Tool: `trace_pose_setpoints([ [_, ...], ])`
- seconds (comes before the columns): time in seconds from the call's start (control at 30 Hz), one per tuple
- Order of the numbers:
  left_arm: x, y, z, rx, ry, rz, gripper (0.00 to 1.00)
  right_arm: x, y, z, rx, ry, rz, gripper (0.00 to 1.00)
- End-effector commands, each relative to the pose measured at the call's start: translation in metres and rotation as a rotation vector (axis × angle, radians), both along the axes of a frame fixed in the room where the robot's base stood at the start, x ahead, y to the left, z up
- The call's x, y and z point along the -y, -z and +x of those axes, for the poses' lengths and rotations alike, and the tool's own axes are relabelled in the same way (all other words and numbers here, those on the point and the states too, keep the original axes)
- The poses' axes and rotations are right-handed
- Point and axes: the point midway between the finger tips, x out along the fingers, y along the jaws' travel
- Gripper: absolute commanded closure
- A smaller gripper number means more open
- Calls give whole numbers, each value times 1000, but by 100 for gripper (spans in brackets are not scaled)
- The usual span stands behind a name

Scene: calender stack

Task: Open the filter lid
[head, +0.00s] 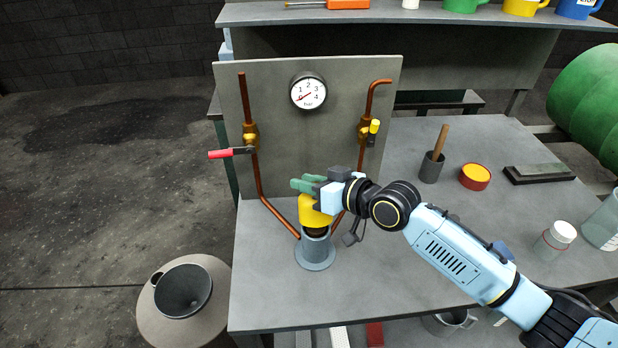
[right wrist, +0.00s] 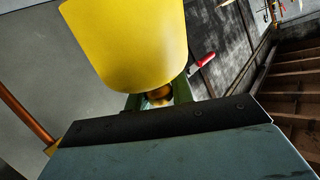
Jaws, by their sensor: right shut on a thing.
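The filter stands at the front of the bench, a grey cylinder (head: 316,254) on a round flange. Its yellow lid (head: 313,213) sits above a dark band at the top of the cylinder; whether lid and body touch is hard to tell. My right gripper (head: 306,185), with green fingers, is shut on the lid near its top. In the right wrist view the yellow lid (right wrist: 125,45) fills the upper middle and hides part of the fingers. My left gripper is not in view.
Copper pipes (head: 265,195) rise behind the filter to a grey panel with a gauge (head: 308,92), needle near 0. A red-handled valve (head: 231,153) points left; a yellow-handled valve (head: 373,130) is at right. A red-yellow tin (head: 475,177) stands farther right.

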Motion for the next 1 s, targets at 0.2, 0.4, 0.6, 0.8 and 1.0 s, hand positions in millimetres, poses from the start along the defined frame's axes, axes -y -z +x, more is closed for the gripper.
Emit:
trace_pose_setpoints([
  [0.2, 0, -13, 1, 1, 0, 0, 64, 0, -4, 12, -117, 1, 0, 100],
  [0.4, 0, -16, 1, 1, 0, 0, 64, 0, -3, 17, -179, 0, 1, 100],
  [0.6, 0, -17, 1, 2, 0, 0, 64, 0, -1, 19, -199, 0, -1, 100],
  [0.8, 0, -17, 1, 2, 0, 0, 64, 0, -1, 19, -199, 0, 0, 100],
  [1.0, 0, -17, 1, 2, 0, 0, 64, 0, -1, 19, -198, 0, 0, 65],
])
